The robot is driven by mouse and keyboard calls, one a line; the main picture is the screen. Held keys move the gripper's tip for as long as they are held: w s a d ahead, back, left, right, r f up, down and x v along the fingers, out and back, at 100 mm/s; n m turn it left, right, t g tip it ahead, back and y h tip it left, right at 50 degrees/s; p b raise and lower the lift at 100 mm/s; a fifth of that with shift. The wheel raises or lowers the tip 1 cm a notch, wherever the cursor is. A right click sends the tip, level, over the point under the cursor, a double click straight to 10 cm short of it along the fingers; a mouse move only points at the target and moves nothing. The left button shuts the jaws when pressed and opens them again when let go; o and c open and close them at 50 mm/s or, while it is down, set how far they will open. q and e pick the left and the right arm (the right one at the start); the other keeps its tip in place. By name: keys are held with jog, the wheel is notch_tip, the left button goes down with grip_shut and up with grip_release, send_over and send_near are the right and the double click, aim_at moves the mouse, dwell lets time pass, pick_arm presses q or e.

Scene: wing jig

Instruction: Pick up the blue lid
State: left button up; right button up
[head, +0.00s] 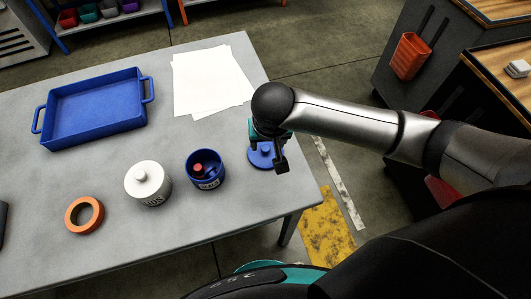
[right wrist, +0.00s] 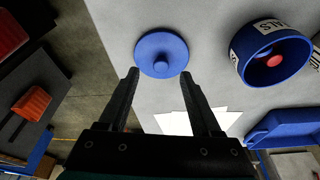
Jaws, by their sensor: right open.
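The blue lid (head: 264,156) is a round disc with a small knob. It lies flat on the grey table near its right edge, partly hidden by my right gripper in the head view. In the right wrist view the blue lid (right wrist: 161,55) is just beyond the fingertips. My right gripper (head: 281,158) is over the lid. In the right wrist view the gripper (right wrist: 160,75) is open, with nothing between its fingers. My left gripper is not in view.
An open blue pot (head: 205,170) with a red item inside stands left of the lid. A white lidded jar (head: 148,184), an orange ring (head: 84,215), a blue tray (head: 95,108) and white papers (head: 211,78) are also on the table (head: 200,235).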

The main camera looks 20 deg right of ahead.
aim_at(266, 147)
jog(key=shift+w+f, duration=0.15)
jog(key=shift+f, duration=0.2)
jog(key=b+x, duration=0.1)
jog(key=x, duration=0.2)
jog(key=shift+w+f+b, duration=0.2)
jog(key=shift+w+b, duration=0.15)
jog(key=shift+w+f, duration=0.15)
jog(key=shift+f, duration=0.3)
jog(key=shift+c, duration=0.5)
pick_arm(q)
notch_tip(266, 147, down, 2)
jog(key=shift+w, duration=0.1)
pick_arm(e)
grip_shut()
